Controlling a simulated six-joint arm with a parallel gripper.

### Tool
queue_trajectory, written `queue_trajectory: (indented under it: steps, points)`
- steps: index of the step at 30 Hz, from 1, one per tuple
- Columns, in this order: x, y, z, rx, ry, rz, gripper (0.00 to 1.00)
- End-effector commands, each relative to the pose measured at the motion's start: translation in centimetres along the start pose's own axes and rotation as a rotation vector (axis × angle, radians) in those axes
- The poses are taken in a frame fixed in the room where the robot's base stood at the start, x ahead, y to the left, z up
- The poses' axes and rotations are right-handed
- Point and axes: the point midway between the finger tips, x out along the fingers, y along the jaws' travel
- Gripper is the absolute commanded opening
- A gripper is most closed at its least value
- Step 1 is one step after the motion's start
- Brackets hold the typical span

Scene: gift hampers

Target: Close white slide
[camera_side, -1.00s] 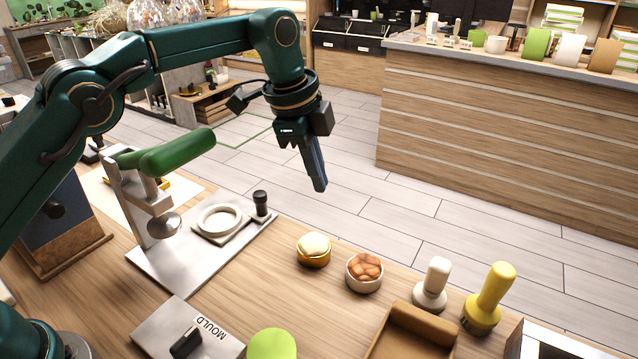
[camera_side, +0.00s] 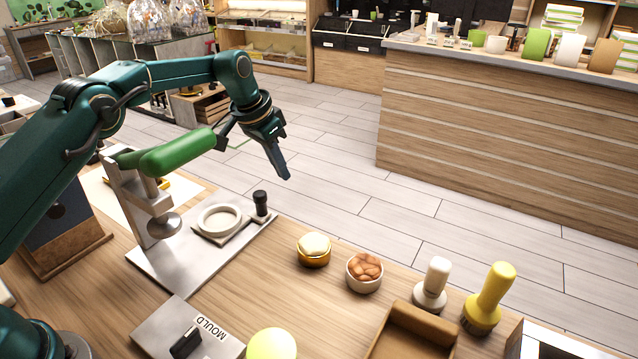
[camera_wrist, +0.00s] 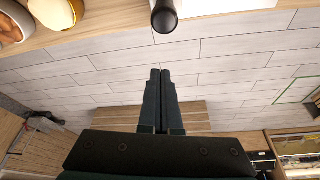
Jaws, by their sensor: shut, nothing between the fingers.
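The white slide (camera_side: 207,236) is a pale plate with a round ring, lying on the metal base (camera_side: 160,275) of a press. A black knob (camera_side: 261,204) stands upright at its right end. The knob also shows at the top of the wrist view (camera_wrist: 164,17). The ring lies to the right of the press's round metal head, not under it. My gripper (camera_side: 286,177) is shut and empty, above and to the right of the knob, apart from it. In the wrist view its fingertips (camera_wrist: 160,72) are together, pointing toward the knob, over the floor.
The press has a green lever (camera_side: 178,152). A box marked MOULD (camera_side: 180,330) and a pale yellow-green dome (camera_side: 271,344) are in front.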

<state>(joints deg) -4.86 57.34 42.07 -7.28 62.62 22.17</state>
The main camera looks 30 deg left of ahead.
Motion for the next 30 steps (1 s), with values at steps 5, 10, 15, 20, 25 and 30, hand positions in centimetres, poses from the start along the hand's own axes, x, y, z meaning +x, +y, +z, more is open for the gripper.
queue_trajectory:
  steps: [5, 10, 15, 20, 25, 30]
  points:
    - [2.3, 0.0, 0.1, 0.0, 0.0, 0.0, 0.0]
    - [1.8, 0.0, 0.6, 0.0, 0.001, 0.0, 0.0]
    - [1.5, 0.0, 1.4, 0.001, 0.0, 0.0, 0.0]
    - [1.2, 0.0, 2.3, 0.0, 0.0, 0.0, 0.0]
    - [1.0, 0.0, 3.1, 0.0, 0.001, 0.0, 0.0]
    - [0.8, 0.0, 3.6, 0.001, 0.001, -0.001, 0.0]
